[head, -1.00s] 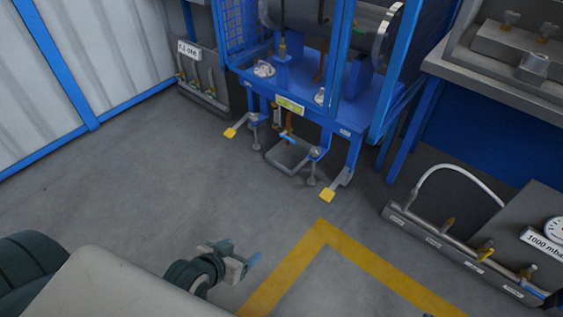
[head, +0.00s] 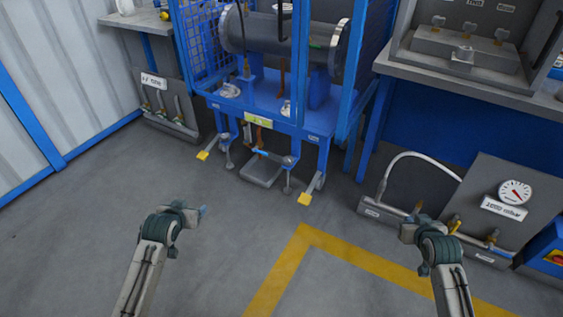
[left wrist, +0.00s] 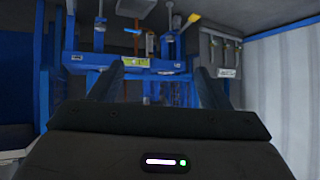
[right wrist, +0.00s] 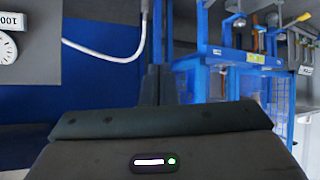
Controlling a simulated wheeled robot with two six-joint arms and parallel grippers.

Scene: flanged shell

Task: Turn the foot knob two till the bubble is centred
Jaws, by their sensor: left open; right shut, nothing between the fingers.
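A blue frame stand (head: 315,122) carries a grey flanged shell (head: 270,32). Yellow foot tabs (head: 203,155) and (head: 304,199) stick out at its lower left and right, with small grey foot parts (head: 287,187) beside them. Which foot is number two cannot be read. Pale round fittings (head: 230,90) sit on the stand's deck; no bubble can be made out. My left gripper (head: 201,211) is open and empty above the floor, in front of the stand and apart from it. My right gripper (head: 411,222) is shut and empty, further right, in front of the gauge panel.
A gauge panel (head: 508,180) with a pipe manifold stands on the right, below a grey bench (head: 470,84). A valve panel (head: 163,105) stands left of the stand. Yellow floor tape (head: 350,249) marks the floor. The floor before the stand is open.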

